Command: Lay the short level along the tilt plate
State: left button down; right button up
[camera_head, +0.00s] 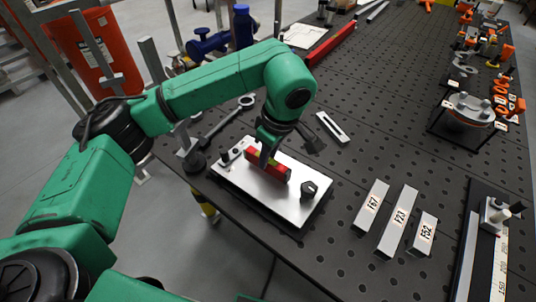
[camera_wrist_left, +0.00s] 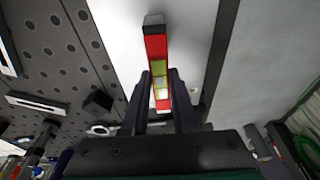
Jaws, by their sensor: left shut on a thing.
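The short level is a small red bar (camera_head: 281,172) with a yellow-green vial window in its middle. My left gripper (camera_head: 264,162) is shut on it from above. In the left wrist view the two dark fingers (camera_wrist_left: 160,100) flank the level (camera_wrist_left: 156,48) around its vial. The tilt plate (camera_head: 240,187) is a pale metal rectangle near the table's front left edge. The level is over the plate, roughly along its long direction. I cannot tell whether it touches the plate. The wrist view also shows the bright plate (camera_wrist_left: 192,40) behind the level. My right gripper is not in view.
A dark knob (camera_head: 309,189) stands at the plate's right end, with smaller fittings at its left end. Marked blocks (camera_head: 398,222) stand to the right. A slotted bar (camera_head: 332,127) lies behind the plate. A long red level (camera_head: 331,44) lies farther back. The perforated table between is mostly clear.

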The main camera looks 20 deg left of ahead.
pick_arm(q)
jog(key=shift+f+b, duration=0.45)
jog(key=shift+f, duration=0.1)
jog(key=shift+c, duration=1.8)
grip_release()
jog(key=shift+r, duration=0.1)
jog(key=shift+s+d+r+p, duration=0.15)
jog(key=shift+r+p, duration=0.3)
jog(key=shift+r, duration=0.3)
jog(key=shift+d+r+p, duration=0.15)
jog(key=shift+r+p, duration=0.25)
jog(key=shift+r, duration=0.3)
notch_tip(320, 180, up, 4)
jog(key=shift+r+p, duration=0.1)
jog(key=shift+p, duration=1.05)
jog(key=shift+f, duration=0.2)
